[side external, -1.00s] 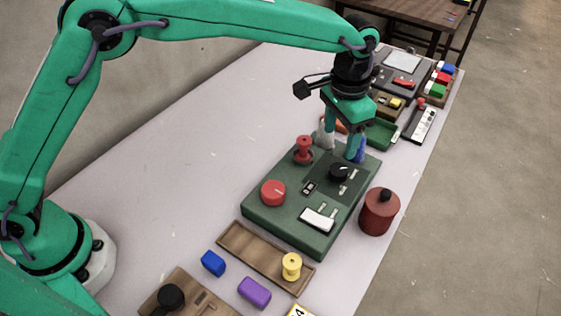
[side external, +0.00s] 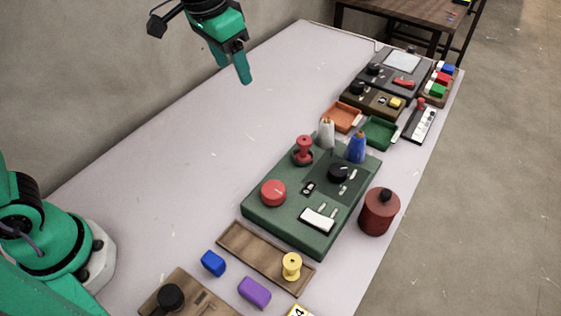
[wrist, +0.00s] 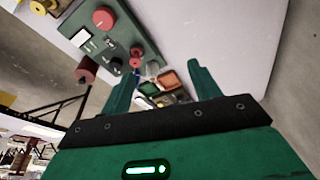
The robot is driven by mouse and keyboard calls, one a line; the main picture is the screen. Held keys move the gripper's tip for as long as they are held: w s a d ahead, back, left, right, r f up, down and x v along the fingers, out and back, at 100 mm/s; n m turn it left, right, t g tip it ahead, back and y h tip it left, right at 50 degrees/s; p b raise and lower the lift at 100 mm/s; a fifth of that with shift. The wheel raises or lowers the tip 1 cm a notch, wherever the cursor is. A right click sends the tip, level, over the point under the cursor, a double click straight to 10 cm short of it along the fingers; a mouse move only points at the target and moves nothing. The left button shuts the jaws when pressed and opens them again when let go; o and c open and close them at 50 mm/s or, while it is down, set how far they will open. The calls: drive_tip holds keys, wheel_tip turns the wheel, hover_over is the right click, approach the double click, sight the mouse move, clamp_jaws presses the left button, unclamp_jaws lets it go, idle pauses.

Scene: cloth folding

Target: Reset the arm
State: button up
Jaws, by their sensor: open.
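My gripper (side external: 240,68) hangs high above the back left part of the table, left of the green control board. Its fingers point down and hold nothing. In the wrist view my gripper (wrist: 160,85) shows its two fingers spread apart with nothing between them. The green board (side external: 262,218) carries a red knob (side external: 273,193), a red joystick-like knob (side external: 303,150), a black dial (side external: 339,172) and a white switch (side external: 318,218). A white cone-like piece (side external: 326,133) and a blue one (side external: 357,148) stand at its far end.
A wooden tray (side external: 250,253) with a yellow spool (side external: 291,265), a blue block (side external: 213,262) and a purple block (side external: 254,292) lie in front. Orange (side external: 346,117) and green (side external: 380,133) trays lie behind. The table's left side (side external: 190,180) is clear.

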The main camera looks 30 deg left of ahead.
drive_tip(key=s+a+f+n+t, duration=0.2)
drive_tip(key=s+a+n+t, duration=0.1)
drive_tip(key=s+a, duration=1)
drive_tip(key=s, duration=0.4)
drive_tip(key=shift+s+f+y, duration=0.15)
drive_tip(key=shift+f+y, duration=0.1)
drive_tip(key=shift+y, duration=0.15)
